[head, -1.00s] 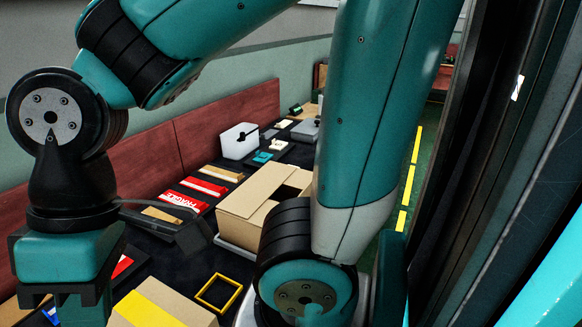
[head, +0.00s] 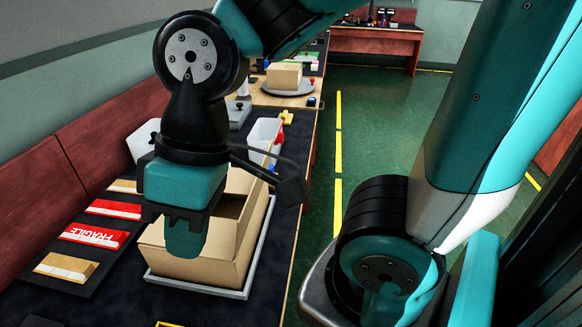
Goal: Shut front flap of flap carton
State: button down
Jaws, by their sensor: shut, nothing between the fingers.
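The flap carton (head: 212,268) is a brown cardboard box standing on a grey tray (head: 197,288) on the dark table. Its top is at least partly open, with a dark gap (head: 231,206) showing right of my gripper. A cardboard flap stands up at its far side, and the right side panel slants outward. My gripper (head: 185,240) is shut and empty, pointing down in front of the carton in this view. It hides the carton's left part and much of its top, so the front flap's angle and any contact cannot be told.
A red FRAGILE label (head: 95,236) and tan packets (head: 66,268) lie on a dark board to the left. A white bin (head: 264,137) and a yellow piece (head: 286,117) are behind the carton. A clear floor aisle with a yellow line (head: 337,190) runs right of the table.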

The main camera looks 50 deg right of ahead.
aim_at(245, 219)
jog(key=u, duration=0.05)
jog(key=k, duration=0.3)
jog(key=z, duration=0.6)
jog(key=i, duration=0.5)
jog(key=u, duration=1.3)
jog(key=k, duration=0.7)
jog(key=z, duration=1.55)
